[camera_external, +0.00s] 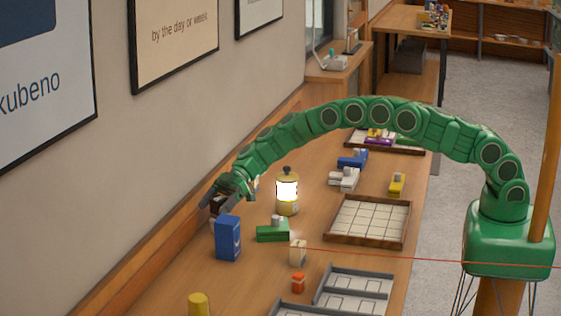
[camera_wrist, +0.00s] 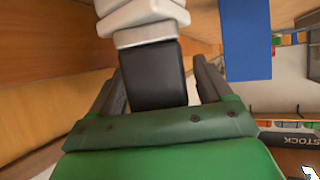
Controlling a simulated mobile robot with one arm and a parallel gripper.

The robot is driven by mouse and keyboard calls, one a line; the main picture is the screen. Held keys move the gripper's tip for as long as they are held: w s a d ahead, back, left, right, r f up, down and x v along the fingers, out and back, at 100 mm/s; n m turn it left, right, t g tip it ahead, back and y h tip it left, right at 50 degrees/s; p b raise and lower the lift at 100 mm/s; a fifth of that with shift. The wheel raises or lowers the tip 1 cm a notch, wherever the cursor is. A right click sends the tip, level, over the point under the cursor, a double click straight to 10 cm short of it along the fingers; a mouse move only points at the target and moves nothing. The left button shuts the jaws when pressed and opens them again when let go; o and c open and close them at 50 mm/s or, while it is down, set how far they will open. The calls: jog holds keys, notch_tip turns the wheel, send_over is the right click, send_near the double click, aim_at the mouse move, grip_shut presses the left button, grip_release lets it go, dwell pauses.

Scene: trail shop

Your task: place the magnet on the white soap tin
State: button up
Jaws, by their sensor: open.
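My gripper (camera_external: 213,203) is at the left of the long counter, near the wall and just behind a blue box. In the wrist view, its two dark fingers (camera_wrist: 160,78) are open, on either side of a black block (camera_wrist: 153,75). A stack of white pieces (camera_wrist: 143,18) shows beyond the block. I cannot tell whether the black block is the magnet, or whether the fingers touch it. A white tin-like piece (camera_external: 343,179), likely the white soap tin, lies on the counter right of the lit lantern, well away from my gripper.
The blue box (camera_external: 228,239) stands close to my gripper; a blue surface (camera_wrist: 246,38) shows in the wrist view. The lantern (camera_external: 287,192), green piece (camera_external: 272,233), yellow piece (camera_external: 397,185) and gridded tray (camera_external: 345,235) occupy the counter. Bare wood lies between lantern and tray.

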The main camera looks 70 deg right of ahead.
jog(key=v, duration=1.1)
jog(key=shift+s+d, duration=0.2)
jog(key=shift+d, duration=0.15)
